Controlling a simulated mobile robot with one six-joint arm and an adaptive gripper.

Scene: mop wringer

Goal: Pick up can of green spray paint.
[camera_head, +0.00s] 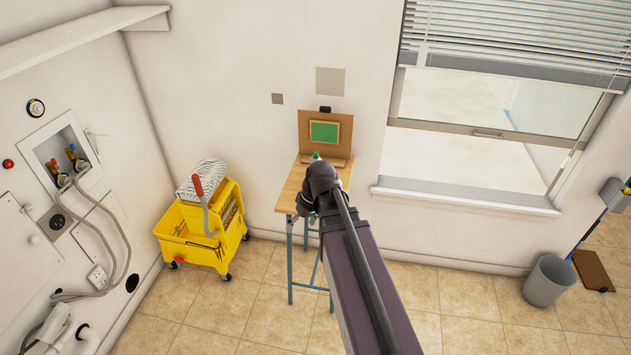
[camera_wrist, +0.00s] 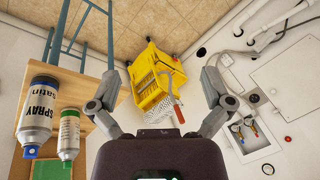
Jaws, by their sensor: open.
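The can of green spray paint (camera_wrist: 69,132) shows at the left of the wrist view, with a pale body, green band and green cap. A larger spray can with a blue cap (camera_wrist: 38,115) stands beside it on the wooden table (camera_wrist: 95,100). In the head view only a small green tip (camera_head: 316,155), likely the green can's cap, shows behind my arm. My gripper (camera_wrist: 160,85) is open and empty, with the cans to the left of its fingers.
A board with a green panel (camera_head: 324,131) stands at the back of the table. A yellow mop wringer bucket (camera_head: 203,228) with a red-handled lever is on the floor to the left. A grey bin (camera_head: 549,280) stands at the right. The floor between table and bin is clear.

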